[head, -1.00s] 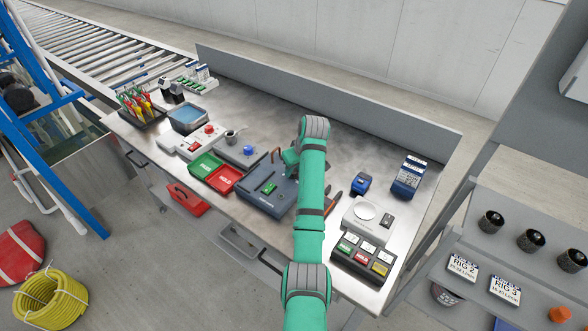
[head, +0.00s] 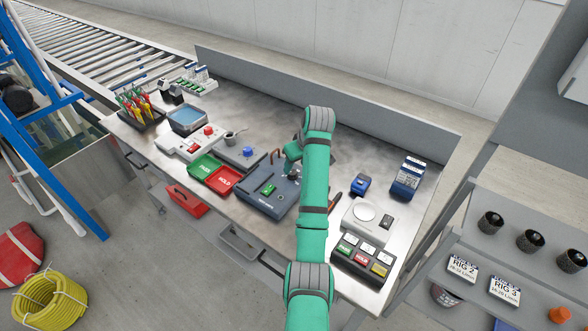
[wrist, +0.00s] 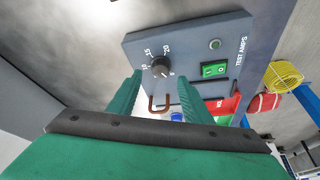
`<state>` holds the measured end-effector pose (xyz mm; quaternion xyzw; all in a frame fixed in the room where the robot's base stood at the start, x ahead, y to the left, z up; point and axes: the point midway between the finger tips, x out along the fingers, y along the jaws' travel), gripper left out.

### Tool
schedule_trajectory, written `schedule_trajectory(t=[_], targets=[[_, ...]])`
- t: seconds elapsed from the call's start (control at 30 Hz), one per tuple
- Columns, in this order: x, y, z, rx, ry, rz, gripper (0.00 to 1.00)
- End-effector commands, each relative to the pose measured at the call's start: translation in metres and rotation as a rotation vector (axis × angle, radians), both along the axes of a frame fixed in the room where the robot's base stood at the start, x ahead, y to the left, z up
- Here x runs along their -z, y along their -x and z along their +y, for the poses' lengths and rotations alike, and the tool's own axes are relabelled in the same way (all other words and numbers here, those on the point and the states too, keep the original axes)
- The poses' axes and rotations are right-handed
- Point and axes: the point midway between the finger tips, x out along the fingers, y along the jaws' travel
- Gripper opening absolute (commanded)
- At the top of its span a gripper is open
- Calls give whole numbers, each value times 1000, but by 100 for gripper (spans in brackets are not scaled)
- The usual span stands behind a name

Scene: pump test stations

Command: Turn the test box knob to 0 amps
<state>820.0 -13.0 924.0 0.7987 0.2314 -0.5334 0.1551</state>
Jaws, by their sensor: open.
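The test box (head: 258,202) is a dark blue-grey box lying on the bench, partly behind my arm in the head view. In the wrist view its face (wrist: 200,40) carries a black round knob (wrist: 161,67) with a white number scale around it. The knob's pointer is too small to read surely. A green lit switch (wrist: 214,70) and the label "TEST AMPS" are right of the knob. My gripper (wrist: 160,79) is open, its two green fingers on either side of the knob in the picture. No contact with the knob shows.
A copper-coloured handle (wrist: 158,104) stands at the box's edge, close to the fingers. Green and red trays (head: 222,180) lie left of the box. A white scale (head: 365,215) and a button panel (head: 362,260) are to the right. The back centre of the bench is clear.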

Motion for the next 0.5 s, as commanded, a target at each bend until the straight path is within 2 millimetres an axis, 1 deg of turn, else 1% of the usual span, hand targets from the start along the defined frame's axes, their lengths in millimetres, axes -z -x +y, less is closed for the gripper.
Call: schedule_trajectory(t=[0.03,0.2,0.33,0.5], targets=[[-11,3,-2,0,0,-4,45],[-37,12,-8,-1,-1,-3,45],[-50,17,-10,0,-1,-2,45],[-57,20,-12,0,-1,0,45]])
